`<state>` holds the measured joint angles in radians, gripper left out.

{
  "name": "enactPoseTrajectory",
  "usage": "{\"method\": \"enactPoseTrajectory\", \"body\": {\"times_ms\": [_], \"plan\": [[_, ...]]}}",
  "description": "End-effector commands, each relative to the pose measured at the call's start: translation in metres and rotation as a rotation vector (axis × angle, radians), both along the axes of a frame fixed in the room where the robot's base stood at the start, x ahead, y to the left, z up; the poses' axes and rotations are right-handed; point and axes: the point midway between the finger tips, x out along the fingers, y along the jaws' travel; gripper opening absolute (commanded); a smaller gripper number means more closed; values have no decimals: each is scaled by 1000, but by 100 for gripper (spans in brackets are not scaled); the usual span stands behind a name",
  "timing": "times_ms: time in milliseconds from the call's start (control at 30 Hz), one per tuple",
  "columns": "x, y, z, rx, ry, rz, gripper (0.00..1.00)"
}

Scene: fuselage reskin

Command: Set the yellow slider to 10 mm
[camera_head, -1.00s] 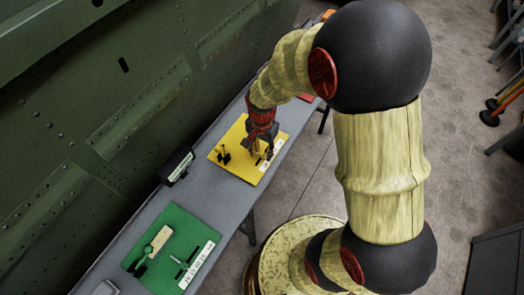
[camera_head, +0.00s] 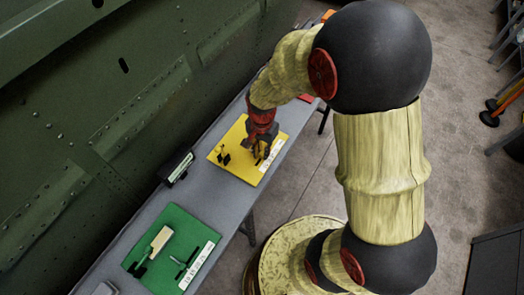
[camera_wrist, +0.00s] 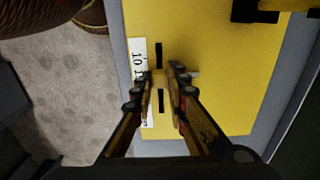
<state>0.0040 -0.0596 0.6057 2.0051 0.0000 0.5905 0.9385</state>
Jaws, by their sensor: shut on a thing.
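The yellow board (camera_head: 235,135) lies on the grey bench in the head view, with my gripper (camera_head: 262,150) low over its right part. In the wrist view the yellow board (camera_wrist: 225,60) fills the middle. A dark slot (camera_wrist: 160,101) runs beside a white scale label (camera_wrist: 140,60), on which "10" can be read. My gripper (camera_wrist: 163,74) is shut across the slot line, its fingers around the slider's place. The slider itself is mostly hidden between the fingertips, so its exact setting cannot be read. A small pale piece (camera_wrist: 194,73) shows just right of the right finger.
A black fixture (camera_wrist: 255,10) stands on the board at the wrist view's upper right. A green board (camera_head: 170,250) with a pale block lies nearer on the bench (camera_head: 222,200). A small black labelled box (camera_head: 177,167) stands between the boards, near the green fuselage wall (camera_head: 80,110).

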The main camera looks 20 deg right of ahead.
Motion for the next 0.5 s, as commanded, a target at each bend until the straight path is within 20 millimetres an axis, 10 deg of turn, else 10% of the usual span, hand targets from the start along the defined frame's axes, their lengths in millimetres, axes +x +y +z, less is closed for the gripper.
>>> {"method": "enactPoseTrajectory", "body": {"times_ms": [500], "plan": [[-13,18,2,0,1,3,0]]}}
